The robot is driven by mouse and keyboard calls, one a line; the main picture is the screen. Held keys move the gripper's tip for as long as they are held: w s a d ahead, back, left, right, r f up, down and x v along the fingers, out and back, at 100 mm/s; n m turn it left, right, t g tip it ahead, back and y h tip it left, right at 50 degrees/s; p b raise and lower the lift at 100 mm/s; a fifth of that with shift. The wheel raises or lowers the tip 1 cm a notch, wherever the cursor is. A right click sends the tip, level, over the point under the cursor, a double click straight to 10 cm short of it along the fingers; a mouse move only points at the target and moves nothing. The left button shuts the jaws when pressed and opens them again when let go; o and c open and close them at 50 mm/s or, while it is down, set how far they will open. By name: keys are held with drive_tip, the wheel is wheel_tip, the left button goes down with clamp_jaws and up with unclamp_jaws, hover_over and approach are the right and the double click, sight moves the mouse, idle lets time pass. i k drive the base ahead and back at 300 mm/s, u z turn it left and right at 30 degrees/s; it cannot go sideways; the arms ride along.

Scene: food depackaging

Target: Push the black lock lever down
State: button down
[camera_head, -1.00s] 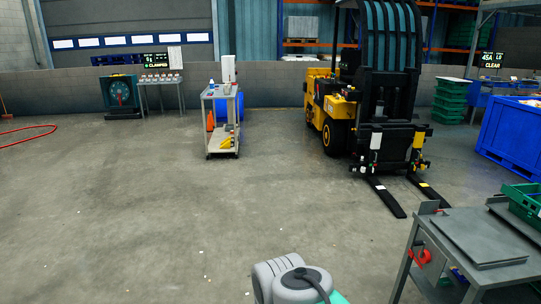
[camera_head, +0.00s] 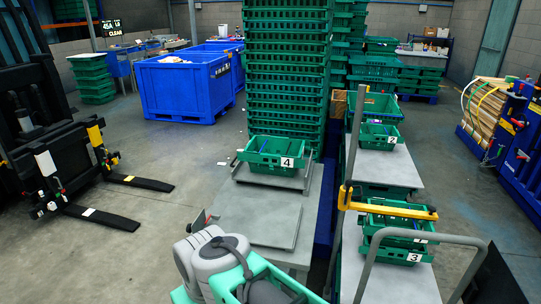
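I cannot pick out a black lock lever with certainty in this view. The lift truck's dark front (camera_head: 40,130) stands at the left, with small white, red and yellow fittings on it. A yellow bar (camera_head: 390,207) on a grey post stands right of centre, above a green crate marked 3 (camera_head: 402,257). My grey arm links show at the bottom centre. My gripper is outside the frame, so its state is hidden.
Two black forks (camera_head: 100,216) lie low over the floor. A grey table (camera_head: 245,212) bears a plate and green crate 4 (camera_head: 270,157). Right of it, a cart with a tubular handle (camera_head: 425,236) carries crates 2 and 3. Tall green crate stacks and a blue bin (camera_head: 183,88) stand behind. Open floor lies left.

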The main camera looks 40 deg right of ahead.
sight(348, 184)
drive_tip(key=z, duration=0.15)
drive_tip(key=i, duration=0.9)
drive_tip(key=z, duration=0.1)
